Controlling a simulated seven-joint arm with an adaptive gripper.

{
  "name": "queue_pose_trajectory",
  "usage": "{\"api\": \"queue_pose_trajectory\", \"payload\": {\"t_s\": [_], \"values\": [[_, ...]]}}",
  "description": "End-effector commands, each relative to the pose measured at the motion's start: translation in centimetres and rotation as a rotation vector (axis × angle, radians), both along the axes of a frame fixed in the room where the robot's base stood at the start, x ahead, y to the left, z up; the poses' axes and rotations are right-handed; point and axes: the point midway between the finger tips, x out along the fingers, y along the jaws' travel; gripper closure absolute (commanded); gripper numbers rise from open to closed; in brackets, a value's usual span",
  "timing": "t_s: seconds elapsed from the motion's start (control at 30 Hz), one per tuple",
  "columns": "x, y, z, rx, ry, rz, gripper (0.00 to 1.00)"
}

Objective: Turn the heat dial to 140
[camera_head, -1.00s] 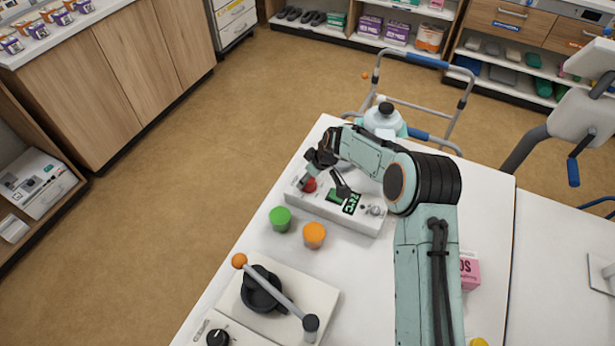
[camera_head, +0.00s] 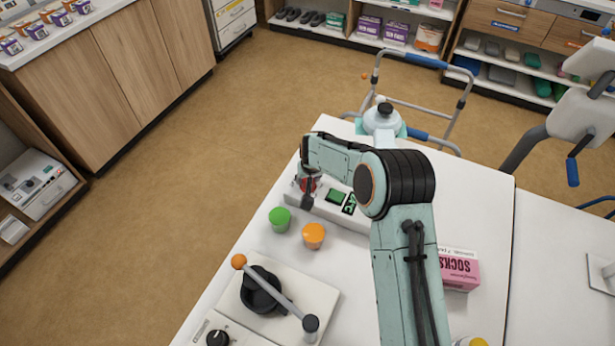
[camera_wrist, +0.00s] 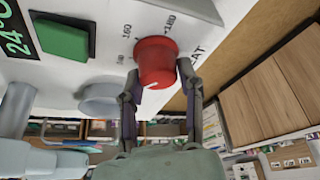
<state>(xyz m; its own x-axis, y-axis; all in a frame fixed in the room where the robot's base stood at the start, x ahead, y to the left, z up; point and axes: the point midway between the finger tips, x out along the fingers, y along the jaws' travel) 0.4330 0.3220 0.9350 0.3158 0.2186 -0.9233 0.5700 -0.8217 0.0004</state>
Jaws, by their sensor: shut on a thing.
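The red heat dial (camera_wrist: 157,62) sits on the white panel of a device (camera_head: 330,213).
A lever unit (camera_head: 310,300) and socks box (camera_head: 459,270) are nearer.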

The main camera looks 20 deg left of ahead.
Motion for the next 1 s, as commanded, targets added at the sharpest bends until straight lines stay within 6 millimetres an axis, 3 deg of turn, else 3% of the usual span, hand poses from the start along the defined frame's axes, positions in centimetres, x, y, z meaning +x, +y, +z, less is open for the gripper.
{"api": "queue_pose_trajectory", "payload": {"t_s": [0.43,1.0], "values": [[0.00,-0.11,-0.13,-0.002,0.002,-0.280,1.00],[-0.01,-0.18,-0.14,-0.003,0.004,-0.347,1.00]]}}
